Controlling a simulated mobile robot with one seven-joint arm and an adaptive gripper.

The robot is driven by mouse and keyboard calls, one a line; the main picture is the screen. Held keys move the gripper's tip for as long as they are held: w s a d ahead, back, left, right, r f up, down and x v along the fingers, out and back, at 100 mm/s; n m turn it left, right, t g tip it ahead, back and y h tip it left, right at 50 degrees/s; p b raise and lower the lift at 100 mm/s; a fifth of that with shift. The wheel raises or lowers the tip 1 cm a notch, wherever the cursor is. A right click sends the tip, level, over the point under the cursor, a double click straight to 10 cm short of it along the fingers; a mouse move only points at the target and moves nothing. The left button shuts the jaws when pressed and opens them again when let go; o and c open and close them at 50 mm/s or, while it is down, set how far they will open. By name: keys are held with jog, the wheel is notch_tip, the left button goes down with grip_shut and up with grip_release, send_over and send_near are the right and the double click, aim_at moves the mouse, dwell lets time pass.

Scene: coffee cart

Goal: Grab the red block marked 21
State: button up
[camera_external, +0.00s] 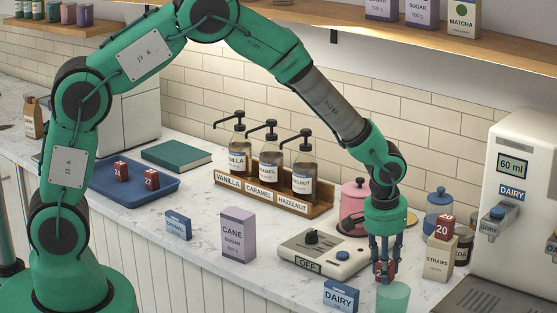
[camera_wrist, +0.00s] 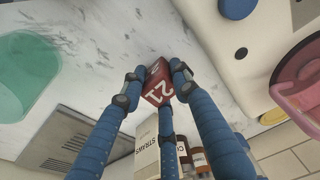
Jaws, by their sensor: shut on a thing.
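The red block marked 21 (camera_wrist: 158,88) is between the fingertips of my gripper (camera_wrist: 155,78) in the wrist view, with its white number showing. The blue fingers touch it on several sides, and my gripper is shut on it. In the external view, my gripper (camera_external: 384,272) points down over the front of the counter, and a little red of the block (camera_external: 379,269) shows between the fingers. Most of the block is hidden there. I cannot tell whether it touches the counter.
A green translucent cup (camera_external: 393,298) stands right beside my gripper, in front. A scale marked OFF (camera_external: 318,252) is to the left, and a DAIRY box (camera_external: 341,296) front left. A STRAWS box (camera_external: 438,262) with red block 20 (camera_external: 444,227) is right. A blue tray (camera_external: 130,195) holds two red blocks.

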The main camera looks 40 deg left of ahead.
notch_tip(320, 180, up, 10)
jog(key=shift+p, duration=0.65)
jog(key=shift+w, duration=0.15)
dwell(0.7)
